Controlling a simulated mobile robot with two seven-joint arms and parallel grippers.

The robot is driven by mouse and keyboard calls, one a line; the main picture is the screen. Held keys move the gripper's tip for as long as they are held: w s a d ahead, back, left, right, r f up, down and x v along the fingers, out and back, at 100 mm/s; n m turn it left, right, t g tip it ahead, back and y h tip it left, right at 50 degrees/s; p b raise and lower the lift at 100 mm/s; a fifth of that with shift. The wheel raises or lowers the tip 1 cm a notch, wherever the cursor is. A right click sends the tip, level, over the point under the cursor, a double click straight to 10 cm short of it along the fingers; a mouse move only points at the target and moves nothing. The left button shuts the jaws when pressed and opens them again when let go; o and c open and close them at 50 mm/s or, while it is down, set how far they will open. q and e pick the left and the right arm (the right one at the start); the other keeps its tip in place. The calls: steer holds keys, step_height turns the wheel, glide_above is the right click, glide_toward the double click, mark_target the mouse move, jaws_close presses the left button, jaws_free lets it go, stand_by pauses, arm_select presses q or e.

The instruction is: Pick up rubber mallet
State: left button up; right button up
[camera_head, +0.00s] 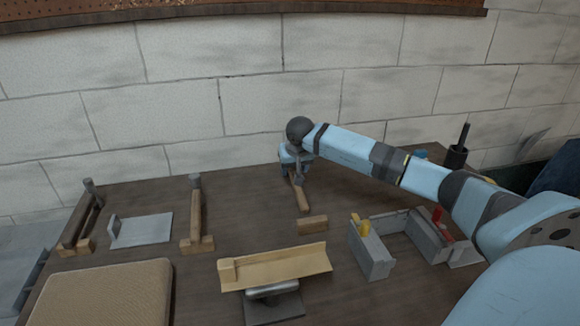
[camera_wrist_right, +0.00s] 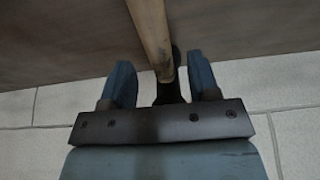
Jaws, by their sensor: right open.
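The rubber mallet lies near the back edge of the bench, its wooden handle (camera_head: 302,197) pointing toward the front. My right gripper (camera_head: 296,170) is over the mallet's far end and hides part of it. In the right wrist view the gripper (camera_wrist_right: 160,65) is open, with one blue finger on each side of the mallet (camera_wrist_right: 150,30). The handle runs between the fingers, and the dark head shows partly behind it near the palm. Gaps show on both sides of the handle. My left gripper is not in view.
A small wooden block (camera_head: 312,224) lies just in front of the handle. A tan pad (camera_head: 100,295) is front left. A brick wall (camera_head: 180,110) rises behind.

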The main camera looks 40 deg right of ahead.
mark_target(293, 171)
steer(key=x, duration=0.3)
steer(key=shift+f, duration=0.15)
steer(key=shift+f, duration=0.2)
stand_by(0.4)
jaws_close()
